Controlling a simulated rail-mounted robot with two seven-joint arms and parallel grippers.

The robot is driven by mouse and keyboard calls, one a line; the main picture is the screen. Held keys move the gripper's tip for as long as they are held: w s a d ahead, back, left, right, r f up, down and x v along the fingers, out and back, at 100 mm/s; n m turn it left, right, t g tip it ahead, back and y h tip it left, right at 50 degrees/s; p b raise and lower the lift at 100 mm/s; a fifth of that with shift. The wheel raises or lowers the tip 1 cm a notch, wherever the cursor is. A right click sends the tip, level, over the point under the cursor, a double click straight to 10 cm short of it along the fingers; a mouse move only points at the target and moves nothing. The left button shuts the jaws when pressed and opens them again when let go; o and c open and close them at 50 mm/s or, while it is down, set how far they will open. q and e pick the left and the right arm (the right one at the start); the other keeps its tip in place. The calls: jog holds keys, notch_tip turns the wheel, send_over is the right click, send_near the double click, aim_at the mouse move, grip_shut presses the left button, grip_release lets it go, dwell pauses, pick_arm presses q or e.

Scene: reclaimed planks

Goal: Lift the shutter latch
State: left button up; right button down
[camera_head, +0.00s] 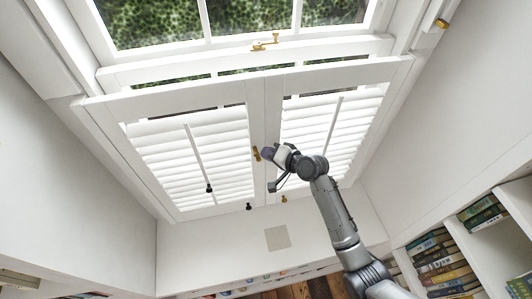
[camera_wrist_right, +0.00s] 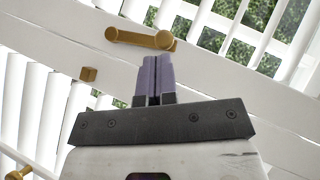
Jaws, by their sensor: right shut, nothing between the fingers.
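White louvred shutters (camera_head: 262,104) stand closed below the window. A small brass latch (camera_head: 256,153) sits on the shutters' middle stiles. In the right wrist view the latch (camera_wrist_right: 138,39) is a brass bar with a round knob at its right end. A separate small brass block (camera_wrist_right: 88,73) sits lower left of it. My right gripper (camera_head: 265,153) is beside the latch in the head view. In the wrist view its purple fingers (camera_wrist_right: 154,62) are shut and empty, with tips just below the bar's right end. I cannot tell whether they touch it. My left gripper is out of view.
A brass sash fastener (camera_head: 265,42) is on the window rail above. Small dark and brass knobs hang along the shutters' lower part. Bookshelves (camera_head: 482,232) stand at the lower right. White walls close in both sides.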

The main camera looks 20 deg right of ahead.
jog(key=w+d+v, duration=0.1)
jog(key=d+v, duration=0.1)
jog(key=v, duration=1.1)
jog(key=shift+w+d, duration=0.25)
jog(key=shift+d, duration=0.05)
jog(key=shift+r, duration=0.1)
